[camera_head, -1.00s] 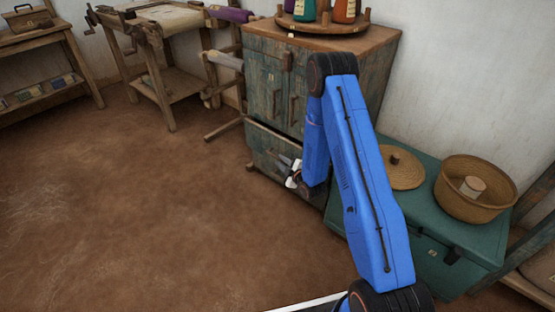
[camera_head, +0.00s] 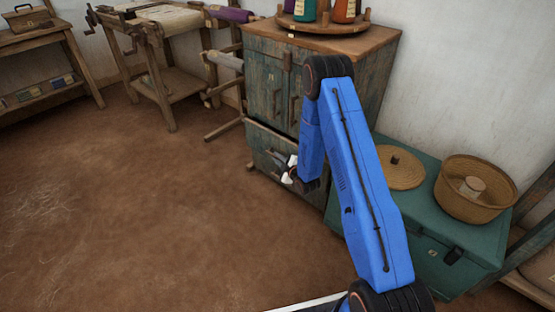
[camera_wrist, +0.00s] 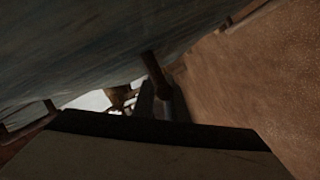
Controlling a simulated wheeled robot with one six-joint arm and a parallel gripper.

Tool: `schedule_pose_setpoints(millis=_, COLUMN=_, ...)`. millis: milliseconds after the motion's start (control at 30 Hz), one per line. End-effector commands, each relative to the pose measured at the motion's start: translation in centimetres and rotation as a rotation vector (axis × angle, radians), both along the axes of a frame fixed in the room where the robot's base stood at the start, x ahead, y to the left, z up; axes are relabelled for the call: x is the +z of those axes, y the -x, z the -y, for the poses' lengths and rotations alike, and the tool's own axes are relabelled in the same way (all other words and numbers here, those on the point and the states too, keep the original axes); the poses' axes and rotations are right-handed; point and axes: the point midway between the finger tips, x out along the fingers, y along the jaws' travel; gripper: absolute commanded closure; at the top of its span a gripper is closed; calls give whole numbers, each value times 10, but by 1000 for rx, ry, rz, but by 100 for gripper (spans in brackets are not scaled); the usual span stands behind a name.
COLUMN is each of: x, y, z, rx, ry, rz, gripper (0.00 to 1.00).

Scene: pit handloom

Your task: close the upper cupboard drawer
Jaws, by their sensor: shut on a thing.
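The weathered blue-green cupboard (camera_head: 264,78) stands against the wall, with two doors above and a drawer front (camera_head: 262,140) below them. A pale edge runs along the top of this drawer front; how far it stands out is hard to tell. My gripper (camera_head: 284,164) is low at the drawer front, partly behind my blue arm. In the wrist view, my gripper (camera_wrist: 157,98) is shut on a dark brown handle (camera_wrist: 153,70) beside the grey-blue drawer face (camera_wrist: 90,65). My arm hides the right part of the drawer.
A teal chest (camera_head: 425,235) with a woven lid (camera_head: 400,168) and a basket (camera_head: 474,202) stands to the right. A wooden frame with rollers (camera_head: 225,60) is left of the cupboard. The brown floor in front is clear.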

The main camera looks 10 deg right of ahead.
Motion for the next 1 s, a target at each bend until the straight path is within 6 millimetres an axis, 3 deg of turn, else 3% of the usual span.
schedule_pose_setpoints(millis=300, x=0, y=-23, z=32, rx=-2, ry=0, rz=1, gripper=100)
schedule_pose_setpoints(millis=567, x=0, y=-25, z=34, rx=-3, ry=1, rz=2, gripper=100)
schedule_pose_setpoints(millis=600, x=0, y=-25, z=34, rx=-3, ry=1, rz=2, gripper=81)
schedule_pose_setpoints(millis=1000, x=1, y=-21, z=34, rx=-1, ry=0, rz=0, gripper=81)
